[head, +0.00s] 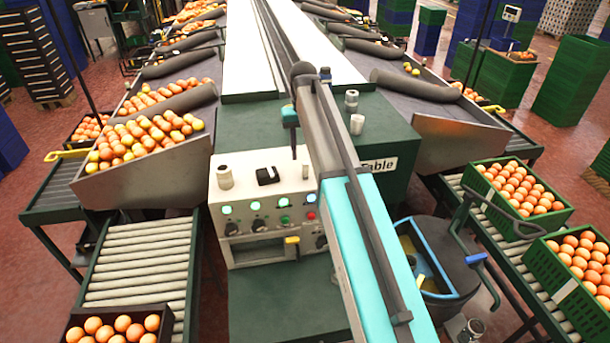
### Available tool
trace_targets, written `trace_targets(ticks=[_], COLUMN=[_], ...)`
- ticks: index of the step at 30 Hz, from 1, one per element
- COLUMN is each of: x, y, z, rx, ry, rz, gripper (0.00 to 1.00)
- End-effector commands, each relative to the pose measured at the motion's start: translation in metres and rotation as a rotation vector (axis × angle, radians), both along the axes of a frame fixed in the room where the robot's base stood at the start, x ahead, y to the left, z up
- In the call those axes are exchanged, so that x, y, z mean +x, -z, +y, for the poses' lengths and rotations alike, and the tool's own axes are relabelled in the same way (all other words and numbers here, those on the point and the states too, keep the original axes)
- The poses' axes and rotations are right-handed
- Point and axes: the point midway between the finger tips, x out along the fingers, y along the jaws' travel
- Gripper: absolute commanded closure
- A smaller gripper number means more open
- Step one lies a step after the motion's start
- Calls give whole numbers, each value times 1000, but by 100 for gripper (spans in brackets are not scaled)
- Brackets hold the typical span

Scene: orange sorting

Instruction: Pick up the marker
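I cannot pick out a marker for certain. On top of the pale control box (262,205) lie a small black item (268,175) and a short light cylinder (225,177). Two more grey-white cylinders, one farther (351,100) and one nearer (357,124), stand on the green table top (385,125) to the right of my arm. My teal and grey arm crosses the middle of the view and hides part of the table. I see no gripper fingers, so their place relative to these items does not show.
A teal-topped upright piece (290,115) stands behind the box. A grey bucket (445,265) is to the right of my arm. Metal chutes with oranges flank the table. Roller conveyors run on the left (140,260) and right, with green crates of oranges (515,190) on the right.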

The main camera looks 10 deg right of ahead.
Motion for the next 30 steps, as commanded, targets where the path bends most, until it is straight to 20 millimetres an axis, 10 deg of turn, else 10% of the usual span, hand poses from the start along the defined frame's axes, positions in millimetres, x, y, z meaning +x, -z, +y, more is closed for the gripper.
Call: trace_targets(ticks=[30], x=[-2], y=[50], z=[-3], rx=[0], ry=[1], rz=[0], gripper=[62])
